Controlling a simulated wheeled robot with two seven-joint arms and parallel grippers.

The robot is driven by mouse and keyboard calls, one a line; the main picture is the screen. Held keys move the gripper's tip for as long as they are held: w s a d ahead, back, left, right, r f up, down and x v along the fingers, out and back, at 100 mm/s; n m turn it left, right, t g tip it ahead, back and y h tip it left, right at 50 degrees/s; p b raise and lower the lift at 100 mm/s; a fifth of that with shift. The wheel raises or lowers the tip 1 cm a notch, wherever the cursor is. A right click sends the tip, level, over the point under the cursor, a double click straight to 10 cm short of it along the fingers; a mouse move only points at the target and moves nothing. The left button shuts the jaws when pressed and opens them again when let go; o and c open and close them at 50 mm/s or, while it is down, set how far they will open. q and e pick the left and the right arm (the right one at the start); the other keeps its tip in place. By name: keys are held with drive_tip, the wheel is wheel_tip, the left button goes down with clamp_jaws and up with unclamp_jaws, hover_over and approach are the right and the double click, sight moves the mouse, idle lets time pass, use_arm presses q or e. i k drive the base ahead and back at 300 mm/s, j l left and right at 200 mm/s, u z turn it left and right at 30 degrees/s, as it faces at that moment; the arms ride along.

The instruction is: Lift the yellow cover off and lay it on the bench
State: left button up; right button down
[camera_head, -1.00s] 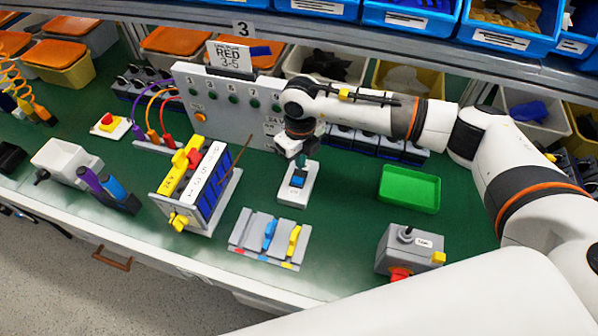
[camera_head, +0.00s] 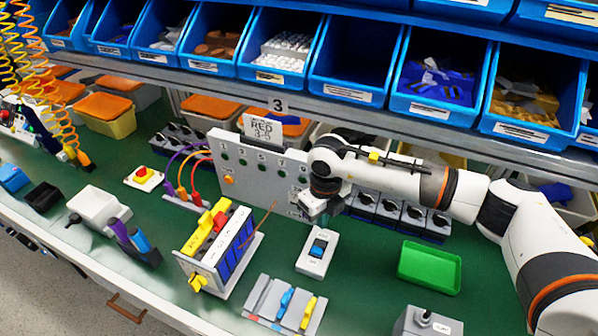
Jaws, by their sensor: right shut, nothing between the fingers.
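A yellow slotted piece (camera_head: 203,233) lies along the top left of an upright blue-and-white block unit (camera_head: 226,252) on the green bench. A red piece stands beside it. It is the likeliest yellow cover, but I cannot be sure. My right gripper (camera_head: 319,212) is shut and empty, in front of the grey panel and above the far end of a white switch box with a blue rocker (camera_head: 317,250). It is well to the right of the yellow piece and apart from it. My left gripper is out of view.
The green bench (camera_head: 375,295) is bare between the switch box and the green tray (camera_head: 429,267). A lever strip (camera_head: 285,304) lies in front. The grey panel (camera_head: 252,170) stands behind, with cables at its left. Blue bins (camera_head: 350,60) hang above.

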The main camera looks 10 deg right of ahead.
sight(207, 224)
drive_tip(key=k, duration=1.5)
